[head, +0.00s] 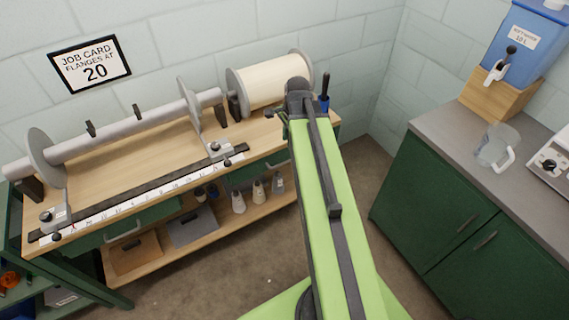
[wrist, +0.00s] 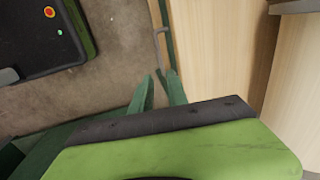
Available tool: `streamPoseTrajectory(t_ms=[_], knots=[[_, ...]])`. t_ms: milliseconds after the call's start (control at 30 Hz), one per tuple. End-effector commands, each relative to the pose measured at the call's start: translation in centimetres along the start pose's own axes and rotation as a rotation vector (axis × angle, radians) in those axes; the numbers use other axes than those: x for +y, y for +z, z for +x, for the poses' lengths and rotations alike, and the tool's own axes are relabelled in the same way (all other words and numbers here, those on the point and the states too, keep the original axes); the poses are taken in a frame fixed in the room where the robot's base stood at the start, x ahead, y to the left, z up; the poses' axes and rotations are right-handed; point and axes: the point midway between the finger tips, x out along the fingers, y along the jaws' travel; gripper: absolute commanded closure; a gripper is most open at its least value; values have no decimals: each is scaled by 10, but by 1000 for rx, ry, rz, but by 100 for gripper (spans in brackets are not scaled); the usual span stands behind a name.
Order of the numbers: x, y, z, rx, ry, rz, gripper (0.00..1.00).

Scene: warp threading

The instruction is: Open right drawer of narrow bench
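The narrow bench (head: 150,180) has a wooden top and stands along the back wall in the head view. Its right drawer (head: 243,176) is a dark green front under the top, partly hidden behind my arm; it looks closed. In the wrist view, a thin grey handle (wrist: 158,45) stands off a narrow green front beside the wooden top. My gripper (wrist: 160,77) has two green fingers apart, with nothing between them. The handle lies just beyond the fingertips, roughly in line with the gap; I see no contact. In the head view, my arm's end hides most of the gripper.
The left drawer (head: 125,232) is also under the bench top. A green cabinet (head: 440,215) is at right. Floor between is clear.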

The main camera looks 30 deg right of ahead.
Motion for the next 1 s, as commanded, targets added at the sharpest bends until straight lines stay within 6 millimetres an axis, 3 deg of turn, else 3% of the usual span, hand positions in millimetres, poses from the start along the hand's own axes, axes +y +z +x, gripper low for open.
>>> streamPoseTrajectory(t_ms=[33, 600, 733, 1000], knots=[[1, 0, 20, 0, 0, -1, 80], [1, 0, 135, 0, 0, -1, 80], [1, 0, 148, 0, 0, -1, 80], [0, 0, 146, 0, 0, -1, 80]])
